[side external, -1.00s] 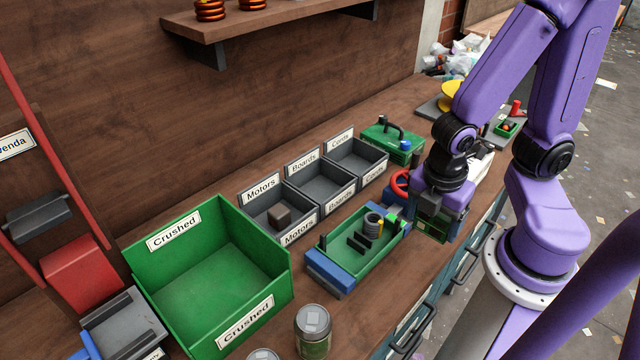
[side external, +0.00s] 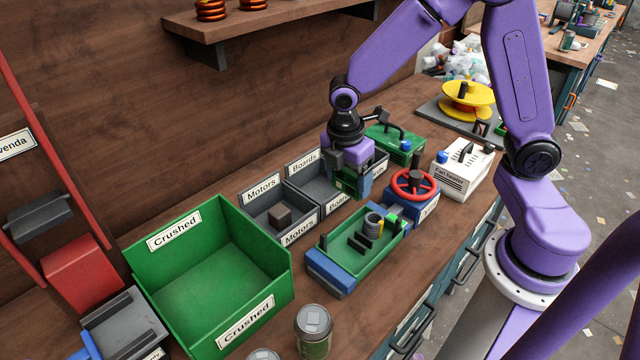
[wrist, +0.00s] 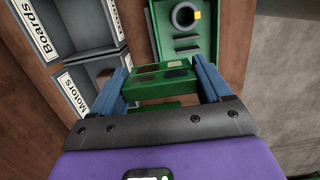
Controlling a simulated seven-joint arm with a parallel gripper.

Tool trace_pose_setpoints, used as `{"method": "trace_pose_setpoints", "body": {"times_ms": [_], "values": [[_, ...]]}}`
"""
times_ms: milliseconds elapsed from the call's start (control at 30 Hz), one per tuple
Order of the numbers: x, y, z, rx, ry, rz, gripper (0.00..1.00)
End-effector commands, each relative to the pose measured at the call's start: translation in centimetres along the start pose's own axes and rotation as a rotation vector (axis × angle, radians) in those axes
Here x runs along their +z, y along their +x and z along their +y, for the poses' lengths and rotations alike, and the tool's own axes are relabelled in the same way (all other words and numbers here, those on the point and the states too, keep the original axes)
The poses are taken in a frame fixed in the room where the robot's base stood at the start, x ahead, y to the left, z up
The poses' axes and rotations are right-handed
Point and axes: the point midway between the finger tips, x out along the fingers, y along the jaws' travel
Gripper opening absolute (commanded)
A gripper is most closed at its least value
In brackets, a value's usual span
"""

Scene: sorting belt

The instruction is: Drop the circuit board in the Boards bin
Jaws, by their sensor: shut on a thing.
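My gripper (side external: 350,178) is shut on the circuit board (wrist: 162,88), a green piece with dark and pale patches, held between two blue fingers (wrist: 162,78) in the wrist view. In the side view the held board hangs over the right part of the row of grey bins. The Boards bin (side external: 312,190) is the middle bin of the row, and its inside looks empty where it shows. My gripper hides its right part and most of the bin to its right. The Boards bin also shows at the upper left in the wrist view (wrist: 92,28).
The Motors bin (side external: 262,212) holds a brown block. A large green Crushed bin (side external: 150,280) stands at left. In front are a green tray (side external: 345,265) with a coil and a blue box with a red wheel (side external: 412,185). A green case (side external: 395,145) stands behind.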

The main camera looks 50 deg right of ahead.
Motion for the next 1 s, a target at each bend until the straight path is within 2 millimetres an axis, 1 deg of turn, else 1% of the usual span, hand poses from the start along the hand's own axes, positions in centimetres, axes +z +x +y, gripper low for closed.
{"method": "trace_pose_setpoints", "body": {"times_ms": [33,100,167,300,400,500,600,700,867,1000], "values": [[0.5,0.2,1.8,-0.001,0.007,-0.001,0.48],[1.3,0.4,4.0,0.001,0.007,-0.001,0.48],[2.1,0.7,5.7,0.0,0.007,-0.002,0.48],[4.4,1.4,9.7,0.001,0.007,-0.006,0.47],[6.2,1.9,11.9,0.001,0.007,-0.01,0.47],[7.7,2.2,13.6,0.001,0.007,-0.013,0.47],[8.8,2.6,14.6,0.0,0.006,-0.015,0.47],[9.4,2.7,15.2,0.001,0.004,-0.016,0.47],[9.6,3.5,15.4,-0.002,0.004,-0.017,0.47],[9.4,5.0,15.3,-0.003,0.003,-0.017,0.47]]}}
